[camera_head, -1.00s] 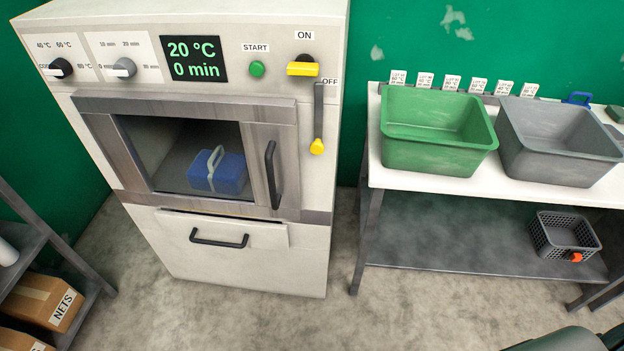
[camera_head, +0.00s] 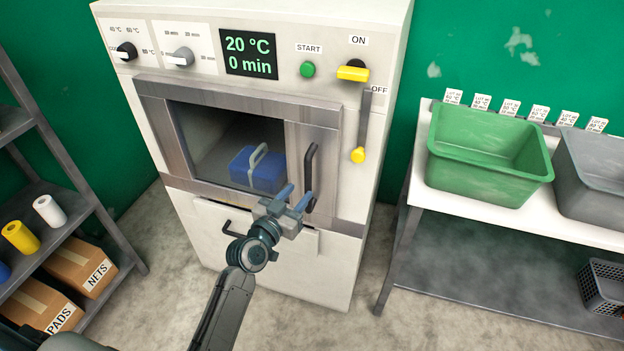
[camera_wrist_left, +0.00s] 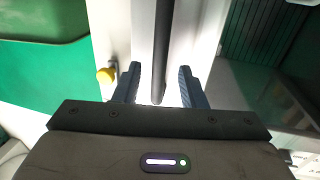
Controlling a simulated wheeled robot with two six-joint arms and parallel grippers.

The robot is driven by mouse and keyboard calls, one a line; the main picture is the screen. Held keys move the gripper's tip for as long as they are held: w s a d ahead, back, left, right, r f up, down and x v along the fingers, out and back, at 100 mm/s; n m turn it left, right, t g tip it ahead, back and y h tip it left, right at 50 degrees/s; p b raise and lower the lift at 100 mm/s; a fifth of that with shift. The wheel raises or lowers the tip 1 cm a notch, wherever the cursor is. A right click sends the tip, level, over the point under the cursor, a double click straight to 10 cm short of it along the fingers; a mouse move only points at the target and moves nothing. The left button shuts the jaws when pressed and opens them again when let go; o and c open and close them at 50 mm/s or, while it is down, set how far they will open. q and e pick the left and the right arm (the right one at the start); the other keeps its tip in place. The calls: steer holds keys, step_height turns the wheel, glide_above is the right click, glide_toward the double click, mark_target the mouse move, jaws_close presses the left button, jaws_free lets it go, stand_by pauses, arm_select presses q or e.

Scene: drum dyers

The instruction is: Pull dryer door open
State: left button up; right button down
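The dryer door (camera_head: 300,135) is closed, with a steel frame, a dark window and a black vertical handle (camera_head: 311,172) on its right side. Through the window I see a blue box (camera_head: 258,172) with a grey handle. My left gripper (camera_head: 294,194) is open in front of the door, at the lower part of the handle. In the left wrist view the handle (camera_wrist_left: 161,50) runs between the two open blue fingers (camera_wrist_left: 157,85), with gaps on both sides. My right gripper is not in view.
A lower drawer with a black handle (camera_head: 236,230) sits below the door, partly behind my left arm. A table with a green tub (camera_head: 488,150) stands right, a shelf (camera_head: 75,210) left.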

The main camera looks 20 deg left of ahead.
mark_target(306, 184)
arm_select(q)
steer(key=x, duration=0.6)
steer(key=shift+p, duration=0.4)
steer(key=shift+c, duration=0.5)
jaws_close()
